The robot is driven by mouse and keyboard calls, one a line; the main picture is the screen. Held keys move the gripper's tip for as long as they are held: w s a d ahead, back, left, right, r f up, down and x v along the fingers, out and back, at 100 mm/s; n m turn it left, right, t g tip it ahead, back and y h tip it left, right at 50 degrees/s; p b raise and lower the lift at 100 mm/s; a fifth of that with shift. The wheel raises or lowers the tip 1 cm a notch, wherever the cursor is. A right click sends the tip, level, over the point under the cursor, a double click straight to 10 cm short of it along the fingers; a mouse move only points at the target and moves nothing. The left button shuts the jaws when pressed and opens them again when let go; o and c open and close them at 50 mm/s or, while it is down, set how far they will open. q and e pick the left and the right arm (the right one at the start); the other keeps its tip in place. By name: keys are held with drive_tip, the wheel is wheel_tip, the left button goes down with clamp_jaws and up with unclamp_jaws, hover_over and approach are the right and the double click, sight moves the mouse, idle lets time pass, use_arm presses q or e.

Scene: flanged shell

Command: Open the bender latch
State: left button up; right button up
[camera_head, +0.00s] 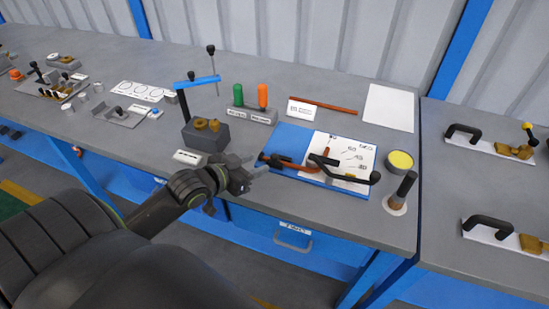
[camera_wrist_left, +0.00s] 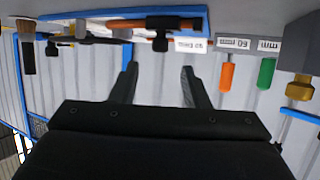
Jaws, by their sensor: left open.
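The bender (camera_head: 309,179) is a blue plate with a white marked sheet, lying near the front edge of the table. A copper-coloured rod and black fittings (camera_head: 281,160) lie across its left half. A long black handle (camera_head: 345,174) lies across its front right. I cannot tell surely which black part is the latch. My left gripper (camera_head: 250,171) is open and empty, just left of the bender and apart from it. The upside-down left wrist view shows its spread fingers (camera_wrist_left: 158,88), with the rod (camera_wrist_left: 155,23) and a black knob (camera_wrist_left: 161,40) beyond them.
Green and orange handles (camera_head: 250,97) stand in a grey block behind the bender. A dark block with brass parts (camera_head: 206,133) stands left of it. A yellow-topped tin (camera_head: 400,161) and a brush (camera_head: 403,188) stand to its right. A drawer (camera_head: 292,240) hangs below.

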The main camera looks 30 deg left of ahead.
sight(272, 157)
use_arm(q)
drive_tip(key=x, duration=0.9)
drive_tip(key=shift+r, duration=0.1)
clamp_jaws()
